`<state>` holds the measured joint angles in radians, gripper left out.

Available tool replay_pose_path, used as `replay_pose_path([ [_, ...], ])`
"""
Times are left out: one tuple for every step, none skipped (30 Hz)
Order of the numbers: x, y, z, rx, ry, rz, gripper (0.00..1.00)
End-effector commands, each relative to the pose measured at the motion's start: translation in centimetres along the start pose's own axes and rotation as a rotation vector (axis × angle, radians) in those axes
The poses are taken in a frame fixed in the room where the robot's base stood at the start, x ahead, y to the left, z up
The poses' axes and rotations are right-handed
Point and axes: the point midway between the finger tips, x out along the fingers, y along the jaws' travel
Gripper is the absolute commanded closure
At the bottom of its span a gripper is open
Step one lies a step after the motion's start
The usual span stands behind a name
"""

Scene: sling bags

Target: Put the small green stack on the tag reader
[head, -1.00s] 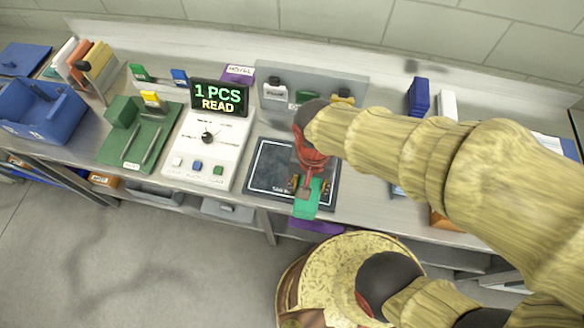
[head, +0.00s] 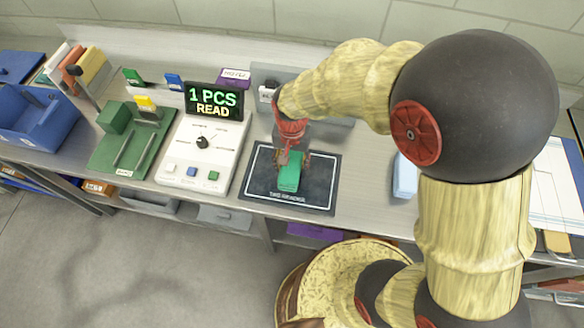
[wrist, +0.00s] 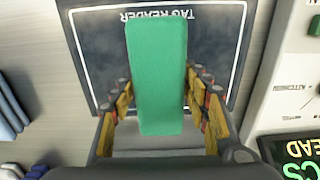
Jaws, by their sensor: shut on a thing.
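The small green stack (head: 290,172) is between the fingers of my gripper (head: 291,160), over the tag reader (head: 263,194), a dark flat pad with a white border line. In the wrist view the green stack (wrist: 158,75) lies lengthwise between the two yellow-and-dark fingers of my gripper (wrist: 163,105), which are shut on it. The tag reader (wrist: 100,50) shows on both sides of it, with its lettering beyond. I cannot tell whether the stack touches the pad.
A white console (head: 172,160) with a dial stands left of the pad; its display (head: 213,101) reads "1 PCS READ". A green tray (head: 103,162) and a blue bin (head: 35,125) are farther left. A light blue item (head: 405,178) lies to the right.

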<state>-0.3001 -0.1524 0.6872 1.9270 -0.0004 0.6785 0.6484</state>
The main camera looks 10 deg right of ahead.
Motion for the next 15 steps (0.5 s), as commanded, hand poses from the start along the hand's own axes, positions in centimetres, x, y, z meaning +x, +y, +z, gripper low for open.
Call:
replay_pose_path([
  [1.1, 0.1, 0.2, 0.000, -0.004, 0.003, 0.84],
  [1.5, 0.1, 0.1, 0.000, -0.003, 0.002, 0.84],
  [2.1, 0.1, 0.1, 0.000, -0.003, 0.002, 0.84],
  [2.5, 0.1, 0.2, 0.000, -0.003, 0.002, 0.84],
  [2.7, 0.1, 0.2, 0.000, -0.003, 0.002, 0.84],
  [2.8, 0.1, 0.1, 0.000, -0.002, 0.001, 0.84],
  [2.8, 0.1, 0.1, 0.000, -0.001, 0.001, 0.84],
  [2.8, 0.1, 0.1, 0.000, -0.001, 0.000, 0.84],
  [2.8, 0.1, 0.1, 0.000, 0.000, 0.000, 0.84],
  [2.7, 0.1, 0.1, 0.000, 0.000, 0.000, 0.84],
  [2.7, 0.1, 0.1, 0.000, 0.000, 0.000, 0.84],
  [2.7, 0.1, 0.1, 0.000, -0.001, 0.000, 0.84],
  [2.8, 0.1, 0.1, 0.000, -0.001, 0.000, 0.84],
  [2.8, 0.1, 0.1, 0.000, -0.001, 0.001, 0.84],
  [2.9, 0.1, 0.1, 0.000, -0.001, 0.001, 0.84],
])
